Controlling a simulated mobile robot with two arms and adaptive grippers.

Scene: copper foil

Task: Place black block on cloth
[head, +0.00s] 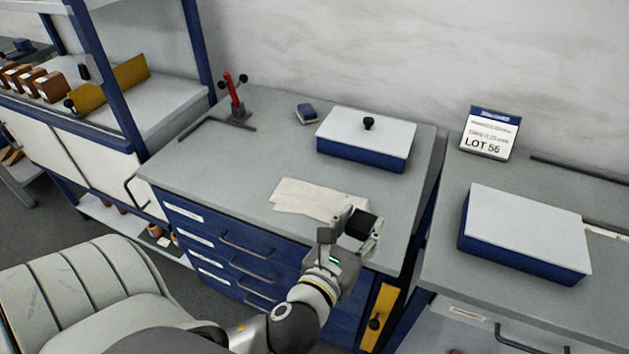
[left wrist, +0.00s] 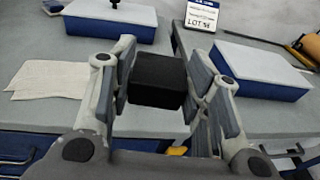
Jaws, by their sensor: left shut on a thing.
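The black block (head: 361,225) is held between the fingers of my left gripper (head: 356,229), near the front right edge of the grey cabinet top. The left wrist view shows the black block (left wrist: 158,81) between the two finger pads. The cloth (head: 309,198), pale and folded flat, lies on the cabinet top to the left of the gripper. It also shows at the left in the left wrist view (left wrist: 48,78). The block is beside the cloth, apart from it in the left wrist view. My right gripper is not in view.
A blue box with a white lid (head: 366,135) stands behind the cloth. A small blue block (head: 306,111) and a red-handled clamp (head: 235,103) are at the back. Another blue box (head: 525,228) and a LOT 56 sign (head: 490,136) stand on the right bench. The cabinet top left of the cloth is clear.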

